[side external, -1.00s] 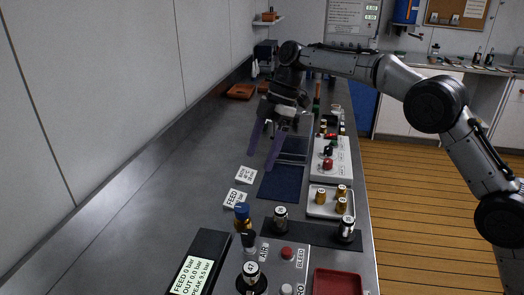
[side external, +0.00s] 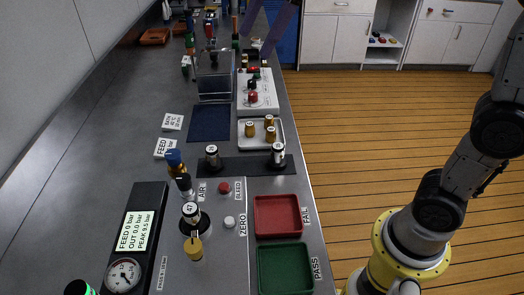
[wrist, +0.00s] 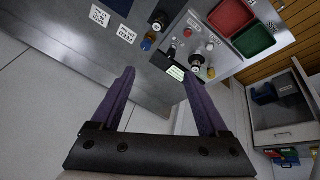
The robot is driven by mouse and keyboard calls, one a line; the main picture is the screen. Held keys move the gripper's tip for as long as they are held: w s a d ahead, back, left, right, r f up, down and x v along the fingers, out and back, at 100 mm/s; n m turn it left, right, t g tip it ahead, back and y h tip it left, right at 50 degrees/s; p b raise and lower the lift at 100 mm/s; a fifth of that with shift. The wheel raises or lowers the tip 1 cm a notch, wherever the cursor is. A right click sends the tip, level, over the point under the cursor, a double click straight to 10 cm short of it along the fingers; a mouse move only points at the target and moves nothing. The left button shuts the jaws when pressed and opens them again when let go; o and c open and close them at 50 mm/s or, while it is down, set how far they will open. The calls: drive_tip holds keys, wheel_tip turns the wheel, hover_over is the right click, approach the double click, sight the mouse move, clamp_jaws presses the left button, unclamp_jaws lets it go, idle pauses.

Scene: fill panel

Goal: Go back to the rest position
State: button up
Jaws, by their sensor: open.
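My gripper (side external: 256,45) shows only its purple fingers at the top of the side view, above the far part of the bench. In the wrist view its two fingers (wrist: 158,75) are spread apart with nothing between them. A dark-capped cylinder marked 47 (side external: 191,212) stands upright on the fill panel (side external: 225,265). Two similar cylinders stand on a dark strip, one at its left (side external: 212,157) and one at its right (side external: 278,155). The rest of my gripper is out of the side view.
A red FAIL tray (side external: 300,233) and a green PASS tray (side external: 259,275) look empty. A display (side external: 138,229) reads FEED 0 bar, OUT 0.0 bar, PEAK 9.5 bar. A white tray (side external: 242,143) holds brass fittings. The bench left of the labels is clear.

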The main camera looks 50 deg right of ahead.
drive_tip(key=s+d+f+m+t+h, duration=0.1)
drive_tip(key=s+d+f+m, duration=0.3)
drive_tip(key=s+f+m, duration=0.3)
drive_tip(key=s+d+f+m+t+h, duration=0.1)
drive_tip(key=s+d+f+m, duration=0.3)
drive_tip(key=s+f+m, duration=0.4)
drive_tip(key=s+f+h, duration=0.1)
drive_tip(key=s, duration=0.4)
drive_tip(key=shift+s, duration=0.35)
drive_tip(key=shift+d, duration=0.1)
